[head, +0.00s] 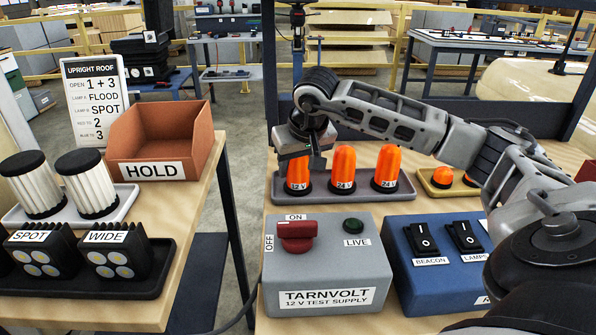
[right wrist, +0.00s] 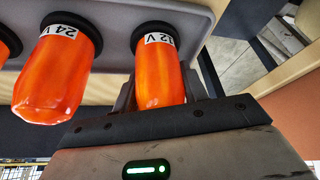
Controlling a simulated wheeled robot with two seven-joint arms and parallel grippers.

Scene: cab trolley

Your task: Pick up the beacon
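Three orange beacons with black bases stand upright in a grey tray (head: 330,196). The left beacon (head: 297,172) is labelled 12 V, and the middle beacon (head: 343,168) and right beacon (head: 388,166) are labelled 24 V. My right gripper (head: 303,158) is at the upper part of the 12 V beacon. In the right wrist view, the 12 V beacon (right wrist: 160,75) lies between the fingers of my right gripper (right wrist: 160,92), one close on each side. I cannot tell whether they touch it. The middle beacon (right wrist: 52,75) is beside the gripper. My left gripper is not in view.
A grey test supply box (head: 325,265) with a red switch and a blue switch box (head: 440,262) stand in front of the tray. A yellow tray (head: 440,192) is to the right. The left table holds an orange HOLD bin (head: 165,135) and lamps; a gap separates the tables.

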